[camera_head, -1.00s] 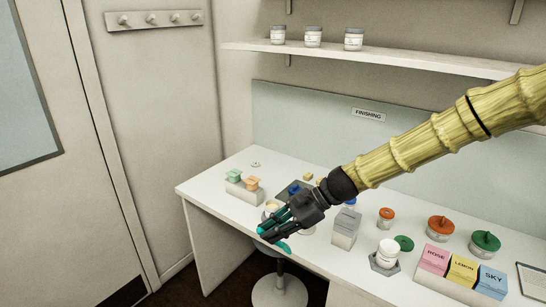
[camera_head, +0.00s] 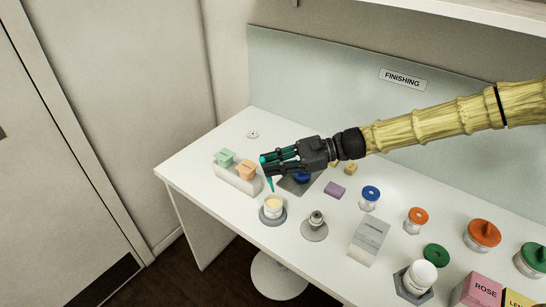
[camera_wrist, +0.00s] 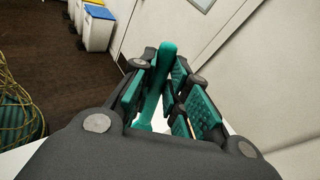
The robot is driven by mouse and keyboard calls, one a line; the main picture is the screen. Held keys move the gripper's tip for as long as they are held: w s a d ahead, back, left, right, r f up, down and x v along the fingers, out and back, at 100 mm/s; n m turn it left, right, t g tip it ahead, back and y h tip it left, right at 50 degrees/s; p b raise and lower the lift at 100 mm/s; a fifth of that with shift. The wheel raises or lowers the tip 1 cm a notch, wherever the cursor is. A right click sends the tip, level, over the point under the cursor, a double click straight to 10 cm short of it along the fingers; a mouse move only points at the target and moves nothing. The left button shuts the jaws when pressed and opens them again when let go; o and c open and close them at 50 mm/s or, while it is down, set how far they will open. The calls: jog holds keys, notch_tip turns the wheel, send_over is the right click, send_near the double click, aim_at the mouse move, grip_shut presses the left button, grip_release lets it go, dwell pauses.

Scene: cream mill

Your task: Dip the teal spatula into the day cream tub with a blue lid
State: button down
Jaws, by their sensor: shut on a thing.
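My gripper (camera_head: 279,157) is shut on the teal spatula (camera_head: 269,183), whose tip points down. The spatula also shows between the finger pads in the wrist view (camera_wrist: 157,72). The tip hangs above and slightly behind an open white tub (camera_head: 273,212) with pale yellow cream, on a round grey base; they look apart. A blue lid-like thing (camera_head: 303,178) lies on a dark grey plate behind, partly hidden by my gripper. A small jar with a blue lid (camera_head: 370,195) stands farther right. I cannot read which tub is the day cream.
A block with green and orange stamp-like pieces (camera_head: 237,178) stands left of my gripper. A small metal-topped item (camera_head: 316,219) on a disc and a grey box (camera_head: 369,240) stand right of the open tub. Orange- and green-lidded jars stand farther right. The left table corner is clear.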

aim_at(271, 178)
jog(key=f, duration=0.1)
jog(key=f+b, duration=0.1)
jog(key=f, duration=0.1)
jog(key=shift+w, duration=0.35)
jog(key=shift+s+d+f+b, duration=0.1)
jog(key=shift+s+f+b, duration=0.1)
jog(key=shift+f+b, duration=0.8)
jog(key=shift+s+f+b, duration=0.1)
jog(key=shift+f+b, duration=0.7)
jog(key=shift+f, duration=0.9)
